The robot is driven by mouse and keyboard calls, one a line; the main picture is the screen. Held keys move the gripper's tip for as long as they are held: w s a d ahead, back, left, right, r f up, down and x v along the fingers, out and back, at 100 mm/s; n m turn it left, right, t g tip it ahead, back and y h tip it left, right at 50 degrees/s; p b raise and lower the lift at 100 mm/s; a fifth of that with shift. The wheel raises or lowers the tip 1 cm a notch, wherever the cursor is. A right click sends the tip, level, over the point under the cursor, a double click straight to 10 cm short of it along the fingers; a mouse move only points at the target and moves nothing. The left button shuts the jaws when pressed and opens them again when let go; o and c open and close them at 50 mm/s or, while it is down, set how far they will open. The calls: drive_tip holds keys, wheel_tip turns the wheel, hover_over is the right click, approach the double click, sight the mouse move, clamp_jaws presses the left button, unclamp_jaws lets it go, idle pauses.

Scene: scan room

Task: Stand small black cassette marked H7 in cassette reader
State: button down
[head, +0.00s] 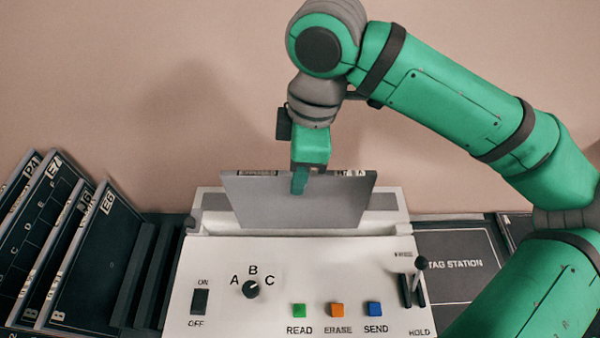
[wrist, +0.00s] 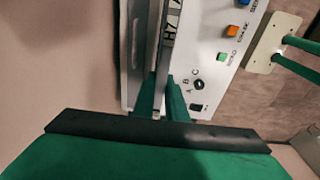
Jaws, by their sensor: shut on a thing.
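The cassette (head: 298,205) is a thin flat plate, its broad face grey in the head view, with labels along its top edge. In the wrist view the edge of the cassette (wrist: 170,45) shows a mark that reads like H7. My gripper (head: 300,182) is shut on the top edge, near its middle; its green fingers (wrist: 163,95) straddle the edge. The cassette is roughly upright at the back of the white cassette reader (head: 225,270), its lower edge at the slot area. I cannot tell whether it is seated or just above the slot.
A dark rack at left holds several leaning cassettes, including one marked E6 (head: 90,250) and one marked E7 (head: 45,195); empty slots (head: 145,275) lie to their right. The reader's front has knobs, buttons and a lever (head: 420,264). A flat tag station (head: 455,265) lies at right.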

sight(299, 202)
drive_tip(key=shift+f, duration=0.25)
drive_tip(key=shift+f, duration=0.35)
drive_tip(key=shift+f, duration=0.35)
drive_tip(key=shift+f, duration=1.05)
drive_tip(key=shift+f, duration=0.35)
drive_tip(key=shift+f, duration=0.4)
drive_tip(key=shift+f, duration=0.3)
drive_tip(key=shift+f, duration=0.75)
drive_tip(key=shift+f, duration=0.7)
